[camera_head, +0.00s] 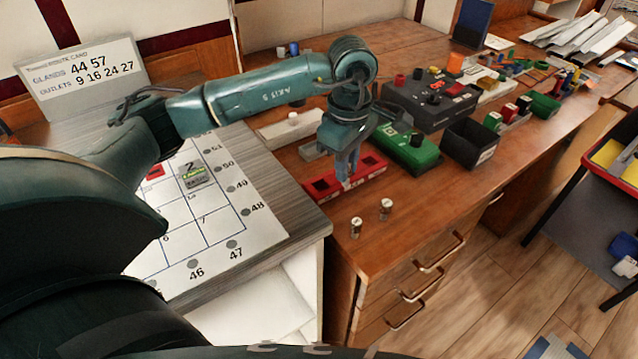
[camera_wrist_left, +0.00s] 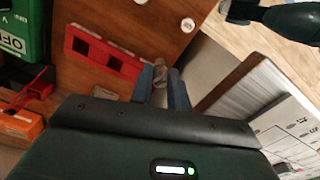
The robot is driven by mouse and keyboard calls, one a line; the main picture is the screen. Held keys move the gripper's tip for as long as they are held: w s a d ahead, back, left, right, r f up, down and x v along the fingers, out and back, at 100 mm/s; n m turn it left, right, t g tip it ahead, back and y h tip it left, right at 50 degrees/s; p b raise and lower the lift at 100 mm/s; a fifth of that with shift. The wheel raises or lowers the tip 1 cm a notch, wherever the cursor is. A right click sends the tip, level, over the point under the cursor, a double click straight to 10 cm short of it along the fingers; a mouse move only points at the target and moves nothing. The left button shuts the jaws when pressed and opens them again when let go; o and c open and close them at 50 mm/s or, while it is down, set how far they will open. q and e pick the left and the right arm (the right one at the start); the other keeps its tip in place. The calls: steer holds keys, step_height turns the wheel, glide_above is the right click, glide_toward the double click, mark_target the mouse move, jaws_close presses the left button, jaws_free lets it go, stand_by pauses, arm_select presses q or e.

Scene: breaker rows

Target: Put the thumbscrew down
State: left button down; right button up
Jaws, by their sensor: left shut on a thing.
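My left gripper (camera_head: 346,180) reaches down over the desk beside the red tray (camera_head: 376,166), which has open compartments. Its fingers also show in the left wrist view (camera_wrist_left: 162,84), shut on a small greyish thumbscrew (camera_wrist_left: 160,72) that is mostly hidden between them. From these views I cannot tell whether the thumbscrew touches the desk. Two other small metal thumbscrews stand upright on bare wood in front of the tray, one to the left (camera_head: 356,227) and one to the right (camera_head: 386,208).
A green box (camera_head: 412,152), a dark control box (camera_head: 432,98) and a black open bin (camera_head: 470,143) stand right of the tray. The numbered board (camera_head: 215,220) lies left, beyond the desk edge. Bare wood (camera_head: 440,200) is free at the front right.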

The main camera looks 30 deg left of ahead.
mark_target(321, 175)
arm_select(q)
steer(key=w+a+r+n+p, duration=0.15)
steer(key=a+n, duration=0.25)
steer(key=n, duration=0.8)
steer(key=w+a+n+p, duration=0.1)
steer(key=a+n+p, duration=0.2)
steer(key=n, duration=0.8)
steer(key=shift+n, duration=0.3)
step_height(321, 175, down, 10)
steer(key=shift+r, duration=0.1)
steer(key=shift+a, duration=0.1)
steer(key=shift+f, duration=0.25)
steer(key=c, duration=1.3)
jaws_free()
steer(key=shift+c, duration=0.2)
steer(key=shift+r, duration=0.1)
step_height(321, 175, up, 12)
steer(key=shift+r, duration=0.15)
